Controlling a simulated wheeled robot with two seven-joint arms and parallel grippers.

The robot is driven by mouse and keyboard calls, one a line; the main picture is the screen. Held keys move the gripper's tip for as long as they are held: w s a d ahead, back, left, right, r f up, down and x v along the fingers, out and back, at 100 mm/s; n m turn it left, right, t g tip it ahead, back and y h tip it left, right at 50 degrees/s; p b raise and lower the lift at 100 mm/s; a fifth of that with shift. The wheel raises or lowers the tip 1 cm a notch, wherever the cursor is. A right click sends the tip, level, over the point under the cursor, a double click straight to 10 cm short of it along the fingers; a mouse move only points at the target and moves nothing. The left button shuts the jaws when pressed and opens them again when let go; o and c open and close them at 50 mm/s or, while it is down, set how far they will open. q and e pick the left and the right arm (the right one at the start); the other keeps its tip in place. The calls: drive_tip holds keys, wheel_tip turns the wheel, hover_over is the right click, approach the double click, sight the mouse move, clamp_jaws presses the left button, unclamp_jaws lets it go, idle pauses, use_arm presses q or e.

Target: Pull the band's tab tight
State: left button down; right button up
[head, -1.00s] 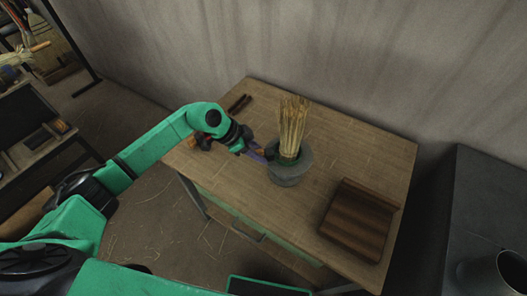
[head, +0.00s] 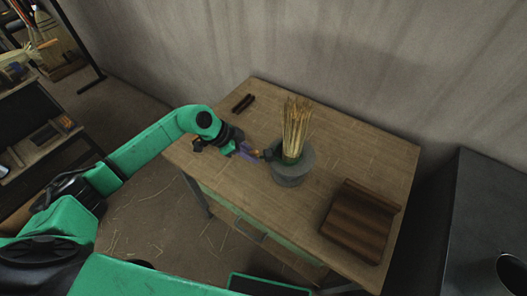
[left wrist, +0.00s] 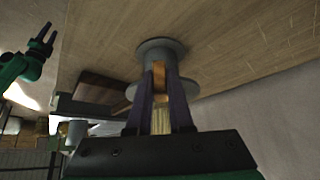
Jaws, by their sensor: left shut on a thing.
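A straw bundle (head: 295,128) stands upright in a grey round holder (head: 289,176) on the table. A dark green band (head: 290,160) shows around the straw's base, partly hidden by the holder's rim. My left gripper (head: 257,153) is left of the holder, its purple fingers shut on a small orange tab (left wrist: 159,74) that points at the bundle. In the left wrist view the grey holder (left wrist: 163,48) is beyond the fingertips, and straw (left wrist: 160,121) shows between the fingers. My right gripper (left wrist: 46,38) shows at the left of that view, its fingers apart and empty.
A brown ridged wooden block (head: 360,220) lies at the table's right front. Two dark sticks (head: 243,103) lie at the back left. Loose straws lie on the wooden table (head: 385,160). A grey wall stands behind, and a dark metal unit (head: 490,210) is at right.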

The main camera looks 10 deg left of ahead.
use_arm(q)
drive_tip(key=shift+s+a, duration=0.15)
drive_tip(key=shift+a, duration=0.2)
drive_tip(key=shift+s+a, duration=0.1)
drive_tip(key=shift+a, duration=0.1)
drive_tip(key=shift+s+a+p, duration=0.35)
drive_tip(key=shift+a+p, duration=0.05)
drive_tip(key=shift+a, duration=0.55)
drive_tip(key=shift+s+a, duration=0.15)
drive_tip(key=shift+a, duration=0.1)
drive_tip(key=shift+c, duration=2)
unclamp_jaws()
